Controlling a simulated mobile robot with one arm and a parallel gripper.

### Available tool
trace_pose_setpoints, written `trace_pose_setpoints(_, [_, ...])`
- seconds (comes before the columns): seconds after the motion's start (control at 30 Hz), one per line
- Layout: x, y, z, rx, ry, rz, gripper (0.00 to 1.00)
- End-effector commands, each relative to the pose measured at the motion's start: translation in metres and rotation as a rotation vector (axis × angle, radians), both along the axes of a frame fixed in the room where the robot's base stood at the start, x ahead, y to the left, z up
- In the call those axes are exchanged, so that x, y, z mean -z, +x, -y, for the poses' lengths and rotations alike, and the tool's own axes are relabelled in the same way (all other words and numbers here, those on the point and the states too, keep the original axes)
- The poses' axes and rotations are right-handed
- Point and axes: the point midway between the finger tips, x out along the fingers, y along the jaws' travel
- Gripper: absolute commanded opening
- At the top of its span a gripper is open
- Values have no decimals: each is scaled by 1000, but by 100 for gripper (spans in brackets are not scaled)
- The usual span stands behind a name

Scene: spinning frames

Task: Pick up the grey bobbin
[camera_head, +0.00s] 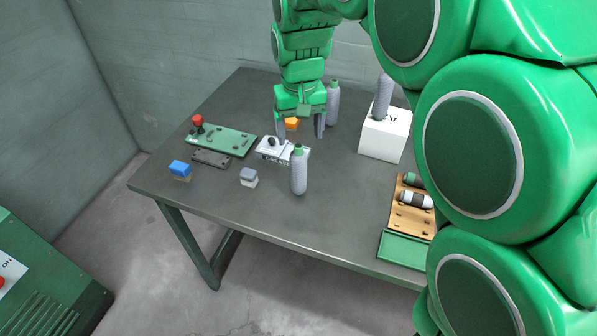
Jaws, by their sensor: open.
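Three tall grey, bobbin-like pieces are in view, and I cannot tell for sure which is the grey bobbin. A plain grey, ribbed one (382,97) stands on the white box (379,146) at the right. Another with a green top (333,106) stands behind my gripper. My gripper (300,134) points down, open, above the middle of the table, left of the white box. An orange block (291,124) shows between its fingers, apparently behind them.
The dark table (330,222) holds a green panel with a red knob (222,139), a dark plate (211,158), a blue-topped block (180,169), a grey-and-white block (248,177), a "GREASE" item (271,150), a wooden rack (405,219) and a green tray (402,250). The front middle is clear.

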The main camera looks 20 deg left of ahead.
Motion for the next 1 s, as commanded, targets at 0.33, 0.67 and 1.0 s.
trace_pose_setpoints(0.33, [27,0,-2,-4,-3,-2,76])
trace_pose_setpoints(0.67, [57,2,-4,-4,-3,-4,76])
trace_pose_setpoints(1.0, [80,3,-4,-4,-2,-1,76])
